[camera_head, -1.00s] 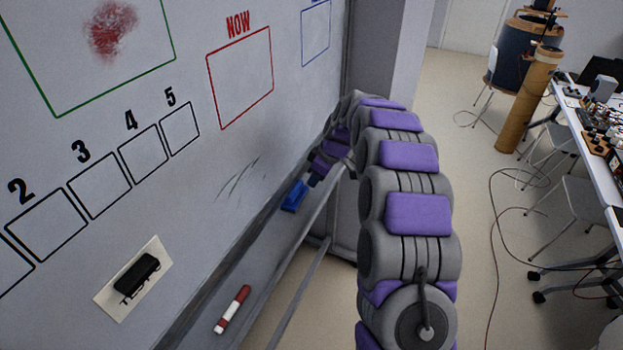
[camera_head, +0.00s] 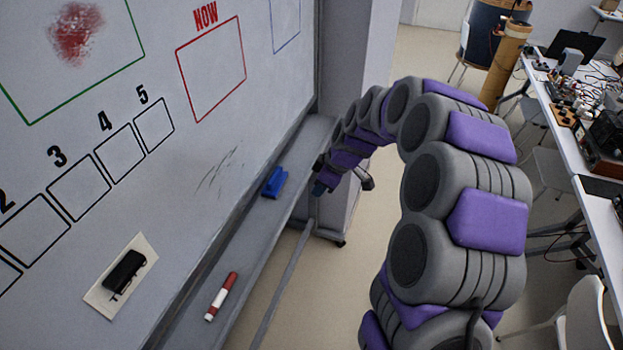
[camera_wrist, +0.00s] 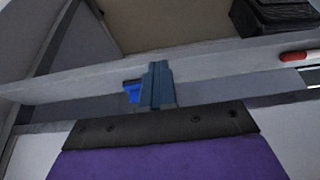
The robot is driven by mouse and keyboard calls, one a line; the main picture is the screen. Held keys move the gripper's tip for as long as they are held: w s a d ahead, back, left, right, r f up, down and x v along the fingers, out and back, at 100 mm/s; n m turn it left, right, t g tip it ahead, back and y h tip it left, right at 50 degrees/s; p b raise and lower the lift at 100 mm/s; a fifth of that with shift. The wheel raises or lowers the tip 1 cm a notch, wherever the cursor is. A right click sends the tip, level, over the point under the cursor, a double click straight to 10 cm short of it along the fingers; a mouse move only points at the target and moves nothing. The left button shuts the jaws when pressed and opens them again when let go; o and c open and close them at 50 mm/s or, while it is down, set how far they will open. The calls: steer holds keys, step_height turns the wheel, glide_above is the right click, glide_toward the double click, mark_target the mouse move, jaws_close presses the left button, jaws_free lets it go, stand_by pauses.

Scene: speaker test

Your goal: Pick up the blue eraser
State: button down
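The blue eraser (camera_head: 275,182) lies on the whiteboard's tray, against the foot of the board. In the wrist view it shows as a bright blue piece (camera_wrist: 131,91), partly hidden behind my fingers. My gripper (camera_head: 318,189) is at the end of the purple and grey arm, right of the eraser and just off the tray's outer edge, with a gap between them. In the wrist view the blue-grey fingers (camera_wrist: 157,84) look pressed together, with nothing visible between them.
A red and white marker (camera_head: 221,297) lies on the tray (camera_head: 232,248) nearer me. A black object (camera_head: 124,271) sits on a pale card on the whiteboard (camera_head: 150,190). A pillar stands beyond the tray. A cluttered table (camera_head: 600,185) and chairs are at right.

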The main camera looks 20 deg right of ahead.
steer(key=shift+s+d+r, duration=0.1)
steer(key=shift+s, duration=0.35)
steer(key=c, duration=1.8)
jaws_free()
steer(key=shift+c, duration=0.2)
steer(key=o, duration=1.5)
steer(key=shift+c, duration=0.2)
